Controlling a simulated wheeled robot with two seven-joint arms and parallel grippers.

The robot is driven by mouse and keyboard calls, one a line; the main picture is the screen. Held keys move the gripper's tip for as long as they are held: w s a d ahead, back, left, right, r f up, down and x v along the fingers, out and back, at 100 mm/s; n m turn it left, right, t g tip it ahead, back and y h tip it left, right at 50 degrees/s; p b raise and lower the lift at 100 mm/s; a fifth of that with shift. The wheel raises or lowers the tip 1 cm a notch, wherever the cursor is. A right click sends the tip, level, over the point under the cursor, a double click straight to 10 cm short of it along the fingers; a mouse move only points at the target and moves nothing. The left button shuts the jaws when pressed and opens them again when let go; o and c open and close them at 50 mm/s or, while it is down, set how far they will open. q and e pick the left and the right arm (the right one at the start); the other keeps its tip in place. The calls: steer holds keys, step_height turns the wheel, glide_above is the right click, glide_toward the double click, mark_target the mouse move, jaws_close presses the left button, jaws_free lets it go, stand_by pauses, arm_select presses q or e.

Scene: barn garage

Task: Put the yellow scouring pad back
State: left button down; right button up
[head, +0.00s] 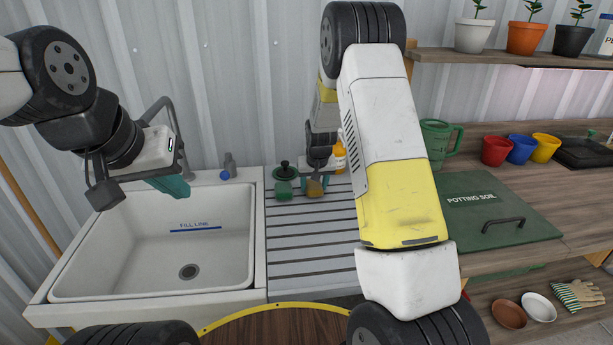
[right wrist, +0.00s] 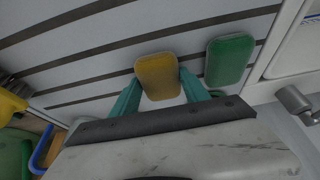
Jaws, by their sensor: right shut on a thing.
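The yellow scouring pad (head: 314,189) is at the back of the ribbed drainboard. It also shows in the right wrist view (right wrist: 158,75), between the teal fingers of my right gripper (right wrist: 160,92). My right gripper (head: 315,182) is shut on it. I cannot tell whether the pad touches the drainboard. A green pad (head: 283,190) lies just left of it in the head view and also shows in the right wrist view (right wrist: 229,59). My left gripper (head: 170,187) hangs over the sink's back left; its finger gap is not clear.
The white sink (head: 135,265) is empty. A green round item with a dark knob (head: 286,170) stands behind the green pad. A yellow bottle (head: 340,157) stands close right of my right gripper. The front of the drainboard (head: 310,255) is clear.

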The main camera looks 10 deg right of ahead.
steer(key=shift+f, duration=0.15)
steer(key=o, duration=1.3)
